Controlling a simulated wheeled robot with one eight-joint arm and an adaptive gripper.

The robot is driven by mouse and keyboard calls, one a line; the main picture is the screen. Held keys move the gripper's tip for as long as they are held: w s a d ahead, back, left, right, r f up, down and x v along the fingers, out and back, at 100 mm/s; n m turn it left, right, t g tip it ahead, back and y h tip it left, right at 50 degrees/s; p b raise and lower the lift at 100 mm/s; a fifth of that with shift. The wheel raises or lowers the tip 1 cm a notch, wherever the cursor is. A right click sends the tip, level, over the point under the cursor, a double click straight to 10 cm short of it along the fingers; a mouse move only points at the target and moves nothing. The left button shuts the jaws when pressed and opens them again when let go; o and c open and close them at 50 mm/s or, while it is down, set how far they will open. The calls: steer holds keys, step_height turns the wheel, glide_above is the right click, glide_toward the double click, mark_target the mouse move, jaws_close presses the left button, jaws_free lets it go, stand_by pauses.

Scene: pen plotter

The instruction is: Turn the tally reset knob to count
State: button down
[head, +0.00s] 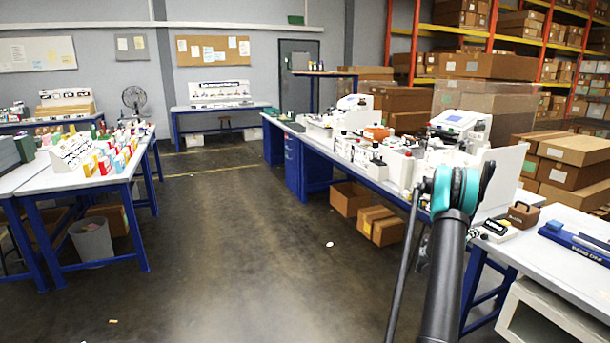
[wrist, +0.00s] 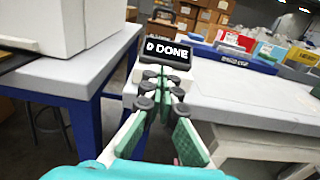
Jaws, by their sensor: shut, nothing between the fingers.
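A small white tally unit with a black display (wrist: 167,52) stands ahead in the wrist view; the display seems to read "0 DONE" in white. In the head view, what looks like the same small unit (head: 497,230) sits near the table's edge, just right of my arm. My gripper (wrist: 163,75) points at the unit from the front, its green-padded fingers shut and empty. The fingertips overlap the unit's lower front in the picture; I cannot tell whether they touch it. The reset knob cannot be made out and may be hidden behind the fingers.
A grey-white table (wrist: 245,96) extends right of the unit, with a blue bar (wrist: 232,57) and colored bins (wrist: 270,51) behind. A white box-shaped housing (wrist: 45,25) stands on another table at left. A brown block (head: 523,214) sits beside the unit.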

mark_target(485, 237)
steer(key=v, duration=0.3)
steer(key=shift+s+a, duration=0.1)
steer(key=shift+a, duration=0.1)
steer(key=d, duration=0.6)
steer(key=shift+w+f, duration=0.25)
steer(key=shift+w, duration=0.2)
stand_by(0.4)
steer(key=shift+f, duration=0.15)
stand_by(0.3)
